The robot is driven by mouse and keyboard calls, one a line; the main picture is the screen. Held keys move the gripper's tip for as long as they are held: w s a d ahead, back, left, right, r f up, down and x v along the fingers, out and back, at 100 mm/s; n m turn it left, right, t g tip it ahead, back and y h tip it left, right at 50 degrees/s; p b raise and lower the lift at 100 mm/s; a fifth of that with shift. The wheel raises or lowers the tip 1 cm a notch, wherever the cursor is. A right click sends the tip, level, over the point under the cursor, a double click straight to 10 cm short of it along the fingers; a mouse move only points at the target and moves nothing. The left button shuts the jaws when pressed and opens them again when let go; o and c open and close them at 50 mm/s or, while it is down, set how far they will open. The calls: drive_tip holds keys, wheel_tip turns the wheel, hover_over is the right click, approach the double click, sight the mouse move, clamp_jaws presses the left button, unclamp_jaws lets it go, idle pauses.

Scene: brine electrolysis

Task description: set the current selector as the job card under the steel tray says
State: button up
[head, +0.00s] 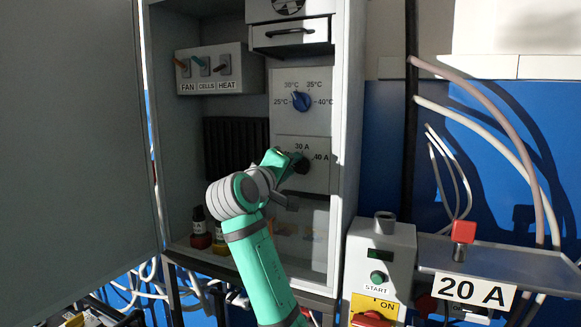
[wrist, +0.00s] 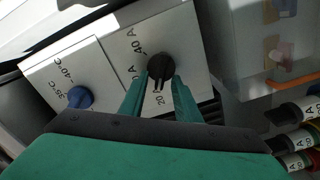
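The current selector is a black knob (head: 302,164) on the lower white panel (head: 320,183) inside the cabinet. Marks 30 A and 40 A show above and right of it. My gripper (head: 291,160) reaches it from the left and hides part of it. In the wrist view the knob (wrist: 161,66) sits between the fingertips of my gripper (wrist: 161,80), which are apart. Its pointer faces down in that picture, towards the mark 20. Contact is unclear. The job card (head: 473,291) reads 20 A and hangs below the steel tray (head: 515,262) at right.
A blue temperature dial (head: 302,101) is just above the selector. Switches for FAN, CELLS and HEAT (head: 206,70) are at upper left. A START box (head: 379,263) stands right of the cabinet. The open door (head: 75,150) bounds the left side.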

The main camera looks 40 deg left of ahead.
drive_tip(key=shift+s, duration=0.1)
drive_tip(key=v, duration=1)
drive_tip(key=shift+s, duration=0.35)
